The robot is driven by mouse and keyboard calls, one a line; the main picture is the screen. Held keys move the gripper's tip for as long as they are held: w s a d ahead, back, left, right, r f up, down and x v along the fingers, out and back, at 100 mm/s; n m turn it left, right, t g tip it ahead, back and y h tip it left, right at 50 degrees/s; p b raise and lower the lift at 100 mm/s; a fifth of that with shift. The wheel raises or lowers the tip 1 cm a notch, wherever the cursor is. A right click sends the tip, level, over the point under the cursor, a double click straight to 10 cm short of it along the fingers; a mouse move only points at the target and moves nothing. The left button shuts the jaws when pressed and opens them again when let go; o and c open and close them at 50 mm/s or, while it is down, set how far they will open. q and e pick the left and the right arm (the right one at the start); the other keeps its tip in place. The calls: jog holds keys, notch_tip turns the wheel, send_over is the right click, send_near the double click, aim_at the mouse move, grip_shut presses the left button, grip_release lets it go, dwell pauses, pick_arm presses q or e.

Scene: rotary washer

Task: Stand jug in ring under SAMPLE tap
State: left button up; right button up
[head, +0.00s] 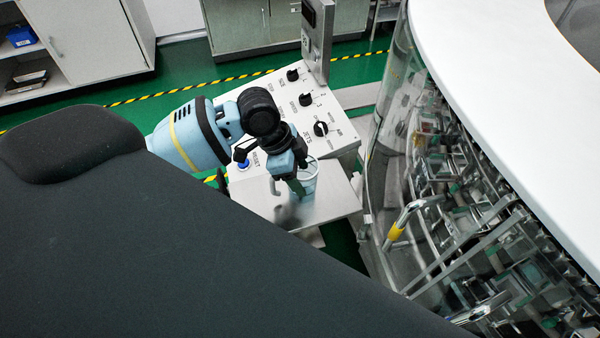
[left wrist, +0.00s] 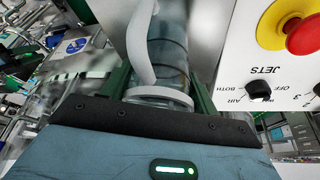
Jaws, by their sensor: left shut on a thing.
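My left gripper (head: 294,186) is shut on a clear bluish jug (head: 309,180), just above or at the metal shelf of the control panel. In the left wrist view the jug (left wrist: 168,50) stands between the green-edged fingers, with a pale band (left wrist: 160,97) around its near end and a pale curved piece (left wrist: 140,45) running alongside. I cannot tell if that piece is the jug's handle or a tap. A small grey bent pipe (head: 273,186) shows left of the gripper. The ring and the SAMPLE label cannot be made out. My right gripper is not in view.
The control panel (head: 285,110) carries several black knobs and a blue button (head: 243,163). In the wrist view a red stop button (left wrist: 305,36) and the JETS knob (left wrist: 258,91) are close to the right. The glass-walled rotary washer (head: 440,190) stands right of the shelf.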

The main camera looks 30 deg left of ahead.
pick_arm(q)
jog(key=shift+f, duration=0.25)
jog(key=shift+f, duration=0.15)
jog(key=o, duration=1)
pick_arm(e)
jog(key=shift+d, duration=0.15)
pick_arm(q)
jog(key=shift+p+v, duration=0.55)
jog(key=shift+v, duration=5.55)
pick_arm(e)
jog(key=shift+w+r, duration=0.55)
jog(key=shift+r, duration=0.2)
